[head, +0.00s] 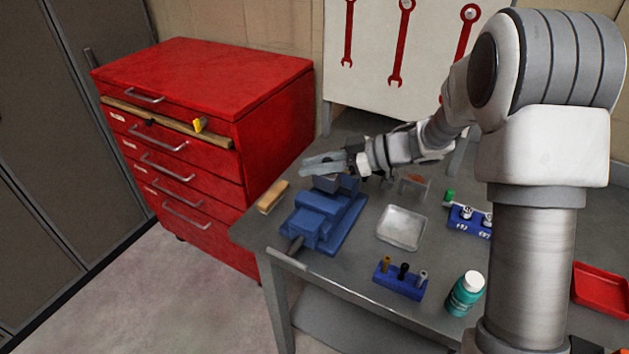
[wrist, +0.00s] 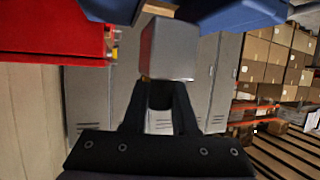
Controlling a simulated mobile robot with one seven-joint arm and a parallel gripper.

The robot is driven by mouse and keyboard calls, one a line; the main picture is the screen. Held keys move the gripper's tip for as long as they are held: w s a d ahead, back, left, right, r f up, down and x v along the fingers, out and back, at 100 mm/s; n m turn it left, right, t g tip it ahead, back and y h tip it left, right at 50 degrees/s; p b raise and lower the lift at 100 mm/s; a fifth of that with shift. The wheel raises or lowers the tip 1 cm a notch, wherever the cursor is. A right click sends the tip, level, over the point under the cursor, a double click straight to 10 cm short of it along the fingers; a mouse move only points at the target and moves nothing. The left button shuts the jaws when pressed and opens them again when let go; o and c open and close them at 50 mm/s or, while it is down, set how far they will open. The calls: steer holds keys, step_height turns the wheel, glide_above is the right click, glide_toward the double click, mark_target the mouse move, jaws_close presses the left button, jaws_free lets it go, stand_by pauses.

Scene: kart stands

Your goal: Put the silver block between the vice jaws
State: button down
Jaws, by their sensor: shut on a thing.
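The blue vice (head: 318,220) stands on the grey table near its left end, and its blue parts also show along the top of the wrist view (wrist: 235,14). My gripper (head: 328,166) is over the vice's far end. In the wrist view my gripper (wrist: 160,90) is shut on the silver block (wrist: 168,50) at its fingertips. The block has blue vice parts to its left and right in that view.
A wooden-looking bar (head: 272,196) lies left of the vice. A metal tray (head: 402,227) is to its right, with a blue holder (head: 400,281), a teal bottle (head: 465,294) and a blue rack (head: 470,222) beyond. A red cabinet (head: 200,130) stands left of the table.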

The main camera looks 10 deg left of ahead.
mark_target(315, 179)
step_height(315, 179, down, 4)
steer(key=shift+b, duration=0.45)
steer(key=c, duration=0.7)
jaws_free()
steer(key=p+v, duration=0.1)
steer(key=v, duration=1.1)
steer(key=shift+w+r, duration=0.15)
steer(key=shift+w, duration=0.05)
